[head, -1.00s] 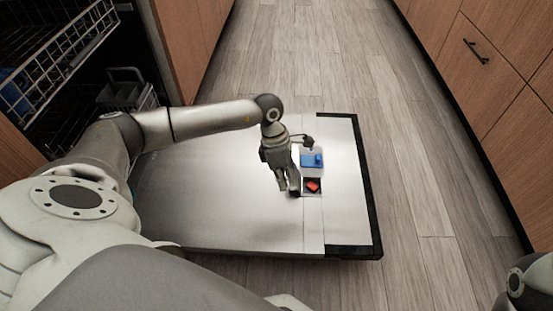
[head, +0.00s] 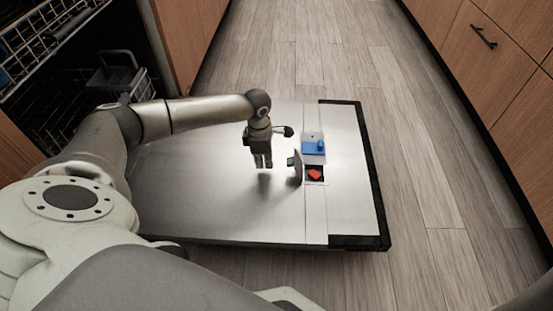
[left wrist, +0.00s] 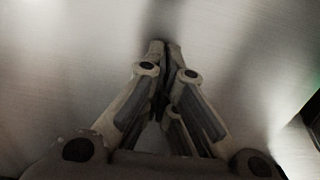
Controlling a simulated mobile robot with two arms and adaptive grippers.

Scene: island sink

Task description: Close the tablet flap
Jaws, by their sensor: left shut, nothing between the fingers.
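The tablet flap (head: 297,168) stands open, roughly upright, at the left edge of the dispenser set into the lowered dishwasher door. A red tablet (head: 314,174) lies in the small dark compartment to the right of the flap. My left gripper (head: 263,166) is shut and empty over the door's bare metal, to the left of the flap and apart from it. Its closed fingers also show in the left wrist view (left wrist: 165,48), with plain metal behind them. I cannot make out the flap in that view. My right gripper is not in view.
A blue part (head: 313,147) sits in the dispenser beyond the tablet compartment. The open dishwasher door (head: 210,205) has a dark edge on the right. Racks (head: 50,40) are at upper left. Wooden drawers (head: 490,70) stand at right, with clear floor between.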

